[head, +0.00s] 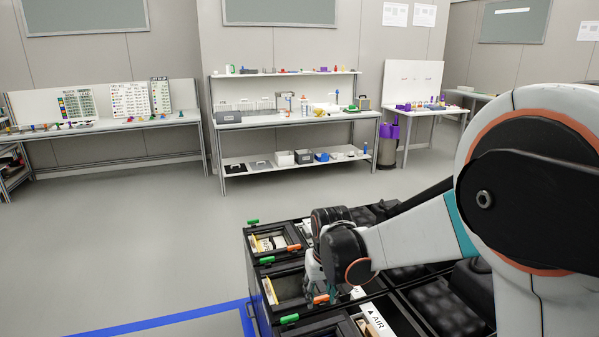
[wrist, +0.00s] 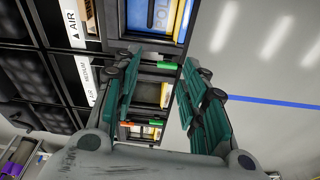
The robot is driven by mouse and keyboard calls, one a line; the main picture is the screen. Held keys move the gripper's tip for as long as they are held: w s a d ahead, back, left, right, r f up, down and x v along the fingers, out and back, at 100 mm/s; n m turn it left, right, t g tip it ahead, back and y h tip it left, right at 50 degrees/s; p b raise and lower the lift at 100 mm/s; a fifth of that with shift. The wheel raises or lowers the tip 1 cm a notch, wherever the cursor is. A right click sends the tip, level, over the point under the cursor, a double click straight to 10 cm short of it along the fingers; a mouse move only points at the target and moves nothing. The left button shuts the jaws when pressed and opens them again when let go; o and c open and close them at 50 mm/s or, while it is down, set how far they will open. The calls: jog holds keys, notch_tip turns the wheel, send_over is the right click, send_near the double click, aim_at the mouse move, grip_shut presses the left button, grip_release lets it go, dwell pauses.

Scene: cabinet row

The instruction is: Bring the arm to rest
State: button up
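My gripper (head: 318,283) is at the end of my arm, low over the black cabinet row (head: 256,262) in the head view. In the wrist view the two green-padded fingers of my gripper (wrist: 158,95) stand apart with nothing between them. Past the fingers, cabinet compartments with a green handle (wrist: 168,66) show. Whether the fingers touch the cabinet cannot be told.
Cabinet drawers carry green (head: 289,318) and orange (head: 294,247) handles, and a white strip (head: 375,320) reads AIR. A blue floor line (head: 165,322) runs left of the cabinets. Workbenches (head: 300,119) stand along the back wall. The floor between is clear.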

jog(key=s+d+r+m+t, duration=0.1)
jog(key=s+d+r+t, duration=0.1)
jog(key=s+d+r, duration=0.85)
jog(key=s+d+r+t, duration=0.1)
jog(key=s+d, duration=0.1)
jog(key=s, duration=0.5)
jog(key=s+d+r+m+t, duration=0.1)
jog(key=s+d+r+t, duration=0.1)
jog(key=s, duration=0.5)
jog(key=shift+r+m+h, duration=0.2)
jog(key=shift+m+h, duration=0.1)
jog(key=shift+c, duration=0.7)
jog(key=shift+a, duration=0.1)
